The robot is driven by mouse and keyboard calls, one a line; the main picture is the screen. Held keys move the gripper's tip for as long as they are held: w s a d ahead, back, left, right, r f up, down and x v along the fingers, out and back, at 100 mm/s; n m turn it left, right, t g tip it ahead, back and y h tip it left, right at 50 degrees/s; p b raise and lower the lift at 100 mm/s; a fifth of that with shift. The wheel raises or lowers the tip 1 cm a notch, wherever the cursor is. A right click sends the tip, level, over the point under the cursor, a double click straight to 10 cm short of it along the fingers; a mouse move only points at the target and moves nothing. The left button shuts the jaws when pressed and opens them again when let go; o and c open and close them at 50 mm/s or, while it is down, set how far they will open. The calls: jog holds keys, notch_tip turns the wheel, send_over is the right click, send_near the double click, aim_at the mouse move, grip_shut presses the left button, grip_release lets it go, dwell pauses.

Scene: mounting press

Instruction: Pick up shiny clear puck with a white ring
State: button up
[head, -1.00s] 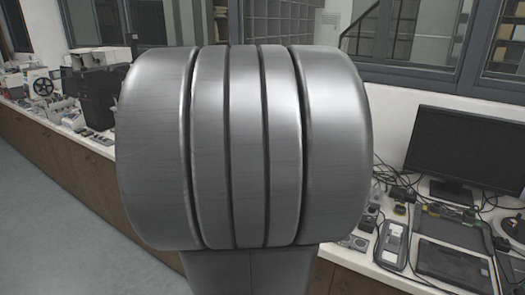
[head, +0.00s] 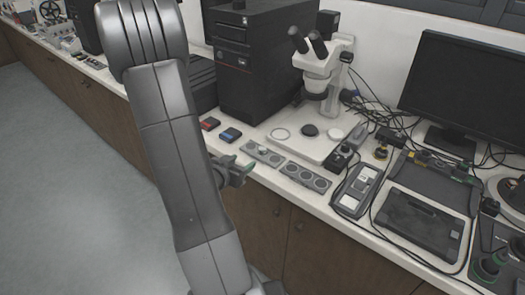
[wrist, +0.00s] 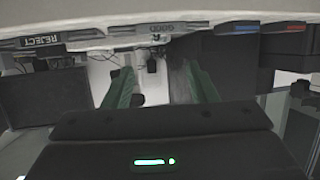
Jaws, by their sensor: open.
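I cannot clearly pick out the shiny clear puck with a white ring in either view. A grey tray with round wells (head: 262,153) lies near the counter's front edge in the head view, with a small pale spot on it too small to identify. A second tray with round wells (head: 304,178) lies to its right. My gripper (head: 246,172) is beside the front edge of the first tray, partly hidden behind my arm. In the wrist view my gripper (wrist: 160,82) has its green fingers apart, with nothing held between them.
A microscope (head: 322,65) stands behind the trays, its base carrying round discs. A black computer tower (head: 262,65) stands behind. A meter (head: 357,190) and cables crowd the right. Open floor lies left.

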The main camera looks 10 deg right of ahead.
send_near(263, 148)
jog(key=shift+w+d+f, duration=0.35)
jog(key=shift+w+f, duration=0.05)
jog(key=shift+w, duration=0.2)
jog(key=shift+w+d+f, duration=0.4)
jog(key=shift+w+f, duration=0.05)
jog(key=shift+w, duration=0.1)
jog(key=x, duration=0.1)
jog(key=p+x, duration=0.1)
jog(key=x, duration=0.2)
jog(key=shift+d+r+p, duration=0.2)
jog(key=shift+r+p, duration=0.1)
jog(key=shift+w+d+f, duration=0.25)
jog(key=shift+w+d, duration=0.1)
jog(key=shift+w, duration=0.1)
jog(key=c, duration=1.1)
jog(key=shift+r, duration=0.1)
